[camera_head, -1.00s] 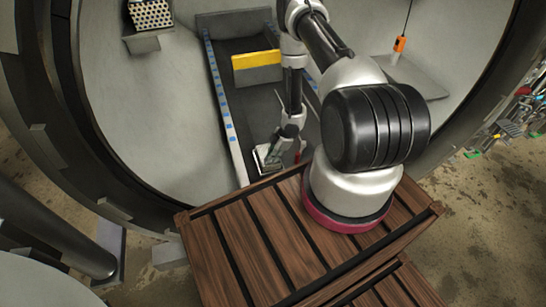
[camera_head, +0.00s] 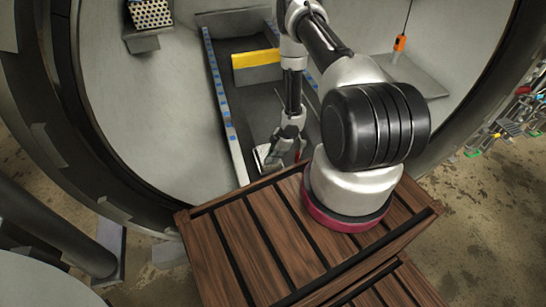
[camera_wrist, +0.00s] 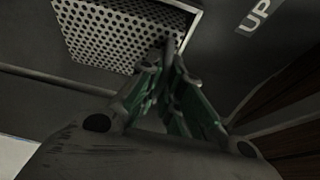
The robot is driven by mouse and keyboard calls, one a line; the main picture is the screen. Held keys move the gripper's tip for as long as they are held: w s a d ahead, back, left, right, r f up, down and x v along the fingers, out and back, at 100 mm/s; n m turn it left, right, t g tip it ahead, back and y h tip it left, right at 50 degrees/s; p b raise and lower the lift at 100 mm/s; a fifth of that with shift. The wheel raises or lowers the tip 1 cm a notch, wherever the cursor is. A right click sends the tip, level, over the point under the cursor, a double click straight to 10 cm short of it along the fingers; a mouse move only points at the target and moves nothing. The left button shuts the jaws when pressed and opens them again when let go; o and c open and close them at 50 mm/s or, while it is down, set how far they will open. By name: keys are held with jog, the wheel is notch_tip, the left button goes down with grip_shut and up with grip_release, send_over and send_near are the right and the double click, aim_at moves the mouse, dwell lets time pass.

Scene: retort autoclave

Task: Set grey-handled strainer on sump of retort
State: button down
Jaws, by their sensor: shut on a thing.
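The strainer (camera_wrist: 112,38) is a perforated metal box with a pale rim, filling the upper left of the wrist view. Its grey handle (camera_wrist: 171,47) runs between the fingertips of my gripper (camera_wrist: 172,72), which is shut on it. In the head view the strainer (camera_head: 264,156) shows as a small pale shape below my gripper (camera_head: 277,147), low in the retort's dark floor channel (camera_head: 245,100). The sump opening is not clearly visible. I cannot tell whether the strainer touches the floor.
A yellow-topped barrier (camera_head: 256,60) crosses the channel. A perforated box (camera_head: 151,13) sits on a left ledge. An orange item (camera_head: 400,43) hangs at right. A slatted wooden platform (camera_head: 250,245) stands in front. An "UP" label (camera_wrist: 254,16) marks a dark surface.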

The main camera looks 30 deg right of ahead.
jog(key=c, duration=1.5)
grip_release()
jog(key=shift+r, duration=0.1)
jog(key=v, duration=1.2)
jog(key=shift+s, duration=0.1)
